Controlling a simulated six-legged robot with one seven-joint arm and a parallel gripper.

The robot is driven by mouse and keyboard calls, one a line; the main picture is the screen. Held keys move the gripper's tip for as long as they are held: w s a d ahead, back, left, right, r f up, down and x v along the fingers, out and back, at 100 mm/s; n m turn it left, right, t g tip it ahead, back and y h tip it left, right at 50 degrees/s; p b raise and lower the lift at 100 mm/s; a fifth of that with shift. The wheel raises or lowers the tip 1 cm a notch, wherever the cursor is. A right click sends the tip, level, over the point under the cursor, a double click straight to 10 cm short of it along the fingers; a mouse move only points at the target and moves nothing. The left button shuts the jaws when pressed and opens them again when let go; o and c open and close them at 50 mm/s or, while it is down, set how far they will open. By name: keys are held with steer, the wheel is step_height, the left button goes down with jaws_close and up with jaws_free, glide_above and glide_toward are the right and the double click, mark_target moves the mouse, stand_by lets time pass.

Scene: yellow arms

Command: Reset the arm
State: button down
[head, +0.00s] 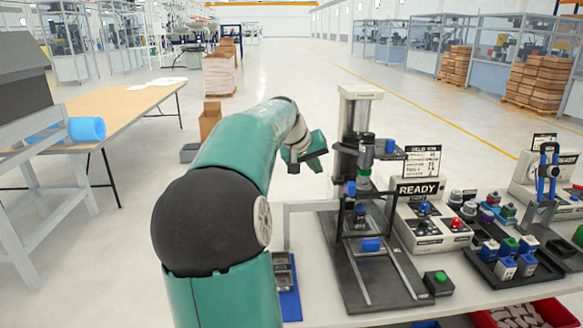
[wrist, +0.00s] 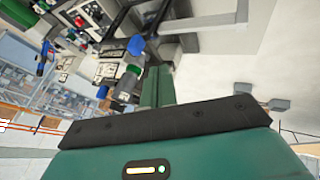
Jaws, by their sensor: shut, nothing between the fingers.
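My green arm rises from the bottom of the head view and bends at a black joint towards the bench. My gripper (head: 312,152) is at its far end, in the air just left of the tall press stand (head: 359,103), apart from it as far as I can tell. In the wrist view my gripper (wrist: 157,82) shows as narrow green fingers beyond a black plate. The fingers are together with nothing held. The picture there is strongly tilted, and the bench equipment lies beyond the fingers.
The white bench (head: 322,298) carries the press, a READY control box (head: 433,223), a green button box (head: 438,283) and a black tray of blocks (head: 513,263). Open floor lies behind.

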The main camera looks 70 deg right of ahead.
steer(key=w+a+f+n+t+y, duration=0.1)
steer(key=w+a+n+t, duration=0.1)
steer(key=w+a, duration=0.6)
steer(key=w+a+f+n+t+y, duration=0.1)
steer(key=w+a+n+t, duration=0.2)
steer(key=a, duration=1)
steer(key=w+a+f+n+t+y, duration=0.1)
steer(key=w+a+n+t+y, duration=0.1)
steer(key=w+a, duration=0.65)
steer(key=s+a+f+n+y, duration=0.1)
steer(key=s+a+f+n, duration=0.1)
steer(key=a, duration=0.8)
steer(key=s+a+f+n+t+y, duration=0.1)
steer(key=s+a+f+n, duration=0.1)
steer(key=a, duration=0.8)
steer(key=s+a+f+n, duration=0.2)
steer(key=s+a, duration=0.2)
steer(key=a, duration=0.6)
steer(key=shift+f+n+t+y, duration=0.15)
steer(key=shift+n+t+y, duration=0.15)
steer(key=shift+n+y, duration=0.1)
steer(key=shift+s+d, duration=0.15)
